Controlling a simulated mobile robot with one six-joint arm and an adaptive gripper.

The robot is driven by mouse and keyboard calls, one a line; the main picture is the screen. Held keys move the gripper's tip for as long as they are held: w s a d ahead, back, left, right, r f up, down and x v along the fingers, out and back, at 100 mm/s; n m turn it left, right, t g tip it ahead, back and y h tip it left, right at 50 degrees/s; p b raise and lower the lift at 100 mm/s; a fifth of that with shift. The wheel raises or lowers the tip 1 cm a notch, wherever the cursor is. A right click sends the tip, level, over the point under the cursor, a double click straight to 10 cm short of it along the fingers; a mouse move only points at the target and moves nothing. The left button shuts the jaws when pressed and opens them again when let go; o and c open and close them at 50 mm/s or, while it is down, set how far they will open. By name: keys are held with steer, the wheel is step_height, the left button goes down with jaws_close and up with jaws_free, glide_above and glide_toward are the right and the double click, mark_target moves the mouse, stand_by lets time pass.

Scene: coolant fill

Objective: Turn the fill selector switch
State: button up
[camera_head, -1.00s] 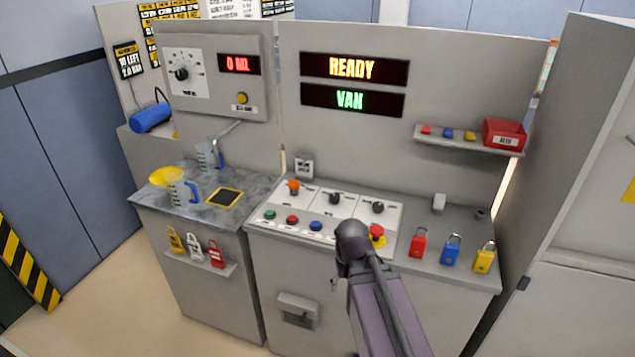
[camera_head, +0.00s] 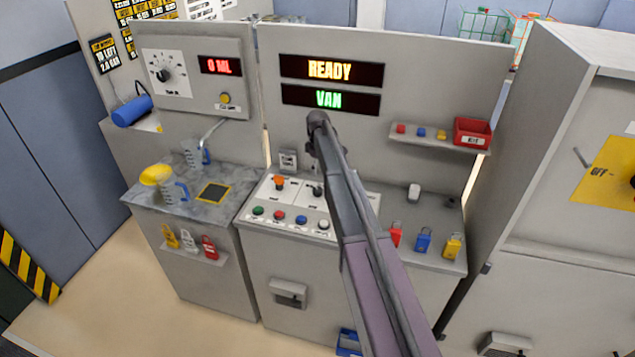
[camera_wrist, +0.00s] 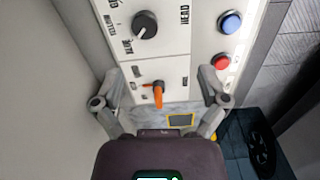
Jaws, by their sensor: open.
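The sloped control panel holds an orange selector switch (camera_head: 279,182) at the left and a black knob (camera_head: 317,190) beside it; my arm hides the right part. In the wrist view the orange switch (camera_wrist: 158,95) shows between my fingers, and a black knob with printed labels (camera_wrist: 145,24) lies above it. Their labels are too blurred to tell surely which is the fill selector. My gripper (camera_wrist: 161,82) is open and empty, facing the panel, apart from the switch. In the head view its fingers are hidden behind my arm.
Push buttons line the panel's front, including red (camera_wrist: 220,62) and blue (camera_wrist: 230,22). Jugs (camera_head: 175,188) stand on the left counter with a dark pad (camera_head: 214,192). The back wall carries displays reading READY (camera_head: 331,69) and VAN (camera_head: 330,98).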

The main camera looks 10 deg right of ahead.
mark_target(318, 189)
steer(key=w, duration=0.1)
steer(key=w+r+n, duration=0.1)
steer(key=shift+w+d, duration=0.25)
steer(key=shift+w, duration=0.05)
steer(key=shift+f, duration=0.1)
step_height(318, 189, down, 14)
steer(key=b, duration=1.3)
steer(key=shift+r, duration=0.2)
stand_by(0.4)
steer(key=c, duration=1.2)
